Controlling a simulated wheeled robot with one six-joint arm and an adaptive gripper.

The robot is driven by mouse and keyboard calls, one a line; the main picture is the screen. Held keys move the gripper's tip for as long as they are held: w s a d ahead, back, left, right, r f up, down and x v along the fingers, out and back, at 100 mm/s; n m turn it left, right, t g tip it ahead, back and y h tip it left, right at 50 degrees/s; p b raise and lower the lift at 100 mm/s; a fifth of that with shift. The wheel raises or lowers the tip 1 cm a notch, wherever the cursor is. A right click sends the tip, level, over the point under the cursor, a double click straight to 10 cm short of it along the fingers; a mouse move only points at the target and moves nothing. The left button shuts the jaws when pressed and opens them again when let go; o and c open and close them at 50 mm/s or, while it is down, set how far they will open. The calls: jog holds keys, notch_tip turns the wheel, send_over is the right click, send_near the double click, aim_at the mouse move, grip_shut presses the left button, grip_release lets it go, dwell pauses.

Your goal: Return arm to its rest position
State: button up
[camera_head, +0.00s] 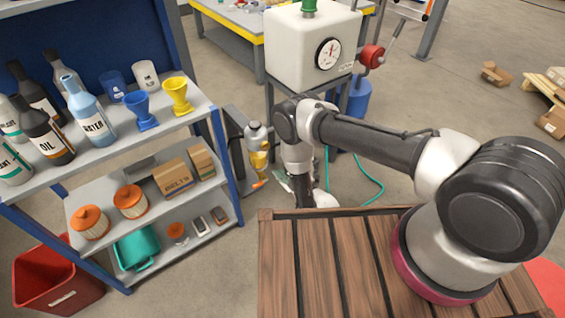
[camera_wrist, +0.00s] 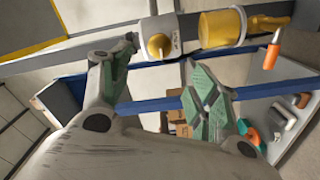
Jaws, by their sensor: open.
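My arm reaches from the right of the head view toward the pump skid, with its elbow bent and its wrist hanging down. My gripper (camera_wrist: 158,62) is open in the wrist view, its two green-padded fingers spread with nothing between them. In the head view it is mostly hidden by my wrist; only a bit of green shows beside it. A unit with a grey head and yellow bowl (camera_head: 257,155) stands just left of my wrist. The yellow bowl (camera_wrist: 222,27) also shows beyond the fingers in the wrist view. I cannot tell the exact gap.
A white tank (camera_head: 312,45) with a gauge (camera_head: 328,53) and red valve (camera_head: 371,56) stands behind my arm. A shelf (camera_head: 165,142) with bottles, funnels, filters and boxes is at the left. A red bin (camera_head: 52,285) is below it.

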jog(key=s+d+f+m+g+h, duration=0.2)
jog(key=s+d+f+g+h, duration=0.15)
jog(key=f, duration=0.45)
jog(key=s+d+f+m+g+h, duration=0.25)
jog(key=s+f+g, duration=0.2)
jog(key=f, duration=0.25)
jog(key=s+d+r+m+g+h, duration=0.2)
jog(key=d+r+m+g, duration=0.15)
jog(key=r, duration=0.95)
jog(key=s+d+r+m+g+h, duration=0.1)
jog(key=d+r+m+g, duration=0.3)
jog(key=r, duration=0.9)
jog(key=s+d+r+m+g+h, duration=0.2)
jog(key=d+r, duration=0.3)
jog(key=r, duration=0.8)
jog(key=s+d+r+m+t, duration=0.2)
jog(key=s+d+r, duration=0.2)
jog(key=r, duration=0.7)
jog(key=s+d+r+m+t, duration=0.1)
jog(key=s+d+r, duration=0.4)
jog(key=r, duration=0.6)
jog(key=s+d+r+m+t+y, duration=0.1)
jog(key=s+d+r+m+t, duration=0.1)
jog(key=s+d+r+t, duration=0.2)
jog(key=s+d+r, duration=0.1)
jog(key=s+r, duration=0.2)
jog(key=r, duration=0.4)
jog(key=shift+s+d+r+m, duration=0.2)
jog(key=shift+s+m, duration=0.1)
jog(key=shift+s, duration=0.1)
